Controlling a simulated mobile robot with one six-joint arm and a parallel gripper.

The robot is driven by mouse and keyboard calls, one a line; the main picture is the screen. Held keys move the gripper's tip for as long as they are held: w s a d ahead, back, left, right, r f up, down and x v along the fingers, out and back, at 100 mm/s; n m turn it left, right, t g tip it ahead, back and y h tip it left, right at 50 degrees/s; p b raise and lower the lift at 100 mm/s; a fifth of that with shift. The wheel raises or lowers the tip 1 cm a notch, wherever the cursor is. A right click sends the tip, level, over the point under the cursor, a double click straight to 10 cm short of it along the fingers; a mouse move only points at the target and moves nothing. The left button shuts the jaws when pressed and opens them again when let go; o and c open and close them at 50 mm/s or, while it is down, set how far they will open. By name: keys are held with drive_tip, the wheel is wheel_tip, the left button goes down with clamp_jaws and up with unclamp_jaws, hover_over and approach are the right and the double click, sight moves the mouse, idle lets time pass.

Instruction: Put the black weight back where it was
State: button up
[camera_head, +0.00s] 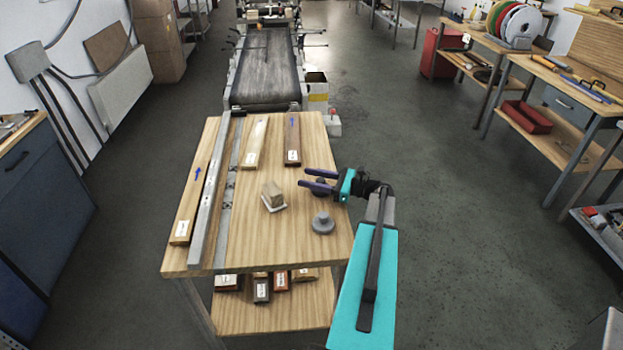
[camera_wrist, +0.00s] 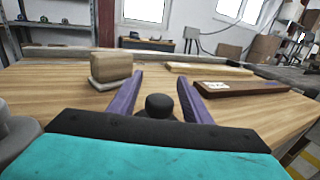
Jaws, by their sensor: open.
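The black weight (camera_head: 320,188) stands on the wooden table, right of its middle, partly hidden by my gripper in the head view. In the wrist view its dark round knob (camera_wrist: 160,104) shows between my two purple fingers, and its lower part is mostly hidden by my gripper body. My gripper (camera_head: 303,178) is open and low over the table, its fingers pointing left, one on each side of the knob. A gap shows between the knob and each finger in the wrist view.
A grey weight (camera_head: 322,224) stands close in front. A wooden block (camera_head: 272,192) sits on a white pad (camera_head: 277,208) to the left. Labelled boards (camera_head: 255,144) (camera_head: 292,140) lie at the back. A metal rail (camera_head: 210,195) runs along the left. A conveyor (camera_head: 264,68) stands behind.

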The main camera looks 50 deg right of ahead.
drive_tip(key=b+v, duration=0.3)
drive_tip(key=v, duration=0.9)
drive_tip(key=shift+b, duration=0.3)
idle(0.5)
